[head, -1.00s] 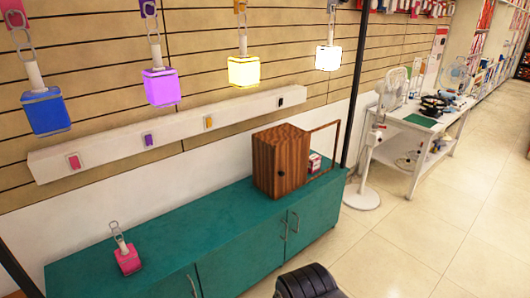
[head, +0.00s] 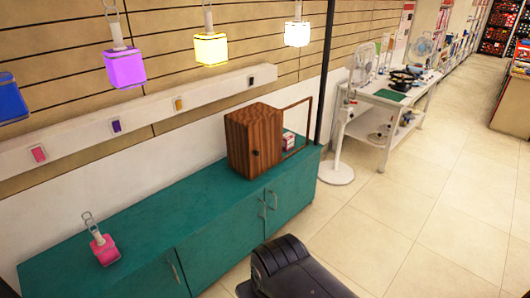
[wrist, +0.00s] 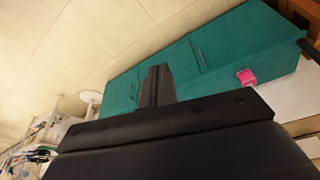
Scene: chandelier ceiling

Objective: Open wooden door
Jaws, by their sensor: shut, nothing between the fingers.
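A small brown wooden cabinet (head: 253,140) stands on the teal counter (head: 130,268) in the head view. My dark arm shows at the bottom of the head view.
A pink cube with a ring (head: 104,249) sits on the counter's left. Coloured cube lamps, including a purple one (head: 124,67), hang above. A dark post (head: 327,75) stands behind the cabinet. A white table (head: 385,98) is farther right. The tiled floor (head: 430,210) at right is clear.

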